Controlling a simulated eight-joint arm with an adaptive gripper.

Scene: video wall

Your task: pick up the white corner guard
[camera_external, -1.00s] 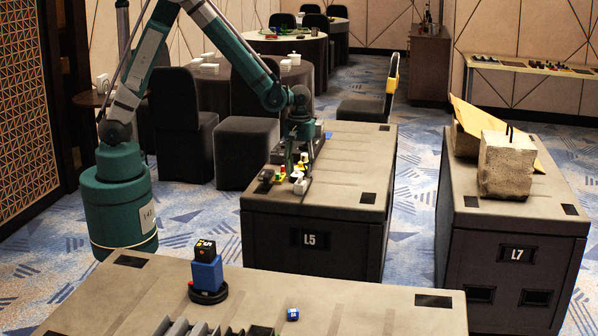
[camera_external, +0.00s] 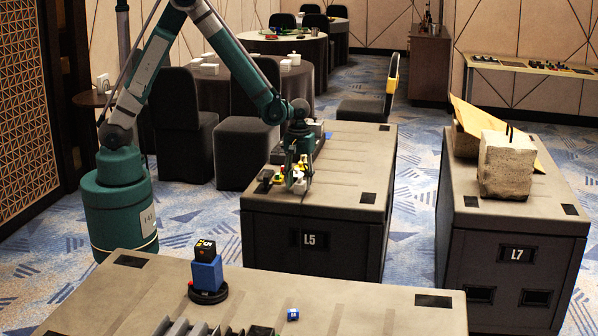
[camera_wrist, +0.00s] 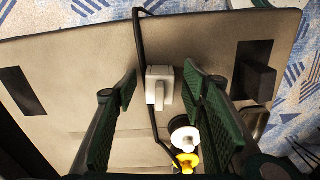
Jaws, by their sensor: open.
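The white corner guard (camera_wrist: 160,87) appears to be the small white blocky piece on the grey L5 cabinet top. In the wrist view it lies between the two green fingers of my gripper (camera_wrist: 160,95), with a gap on each side. A black cable runs just left of it. In the external view my gripper (camera_external: 296,180) is low over the front left part of the cabinet top (camera_external: 345,165) and hides much of the small white item there. My gripper is open and holds nothing.
A white round piece (camera_wrist: 183,136) and a yellow piece (camera_wrist: 187,161) lie close below the guard in the wrist view. A dark block (camera_wrist: 257,82) stands to the right. The cabinet top's right side is clear. The L7 cabinet (camera_external: 515,235) carries a concrete block (camera_external: 507,165).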

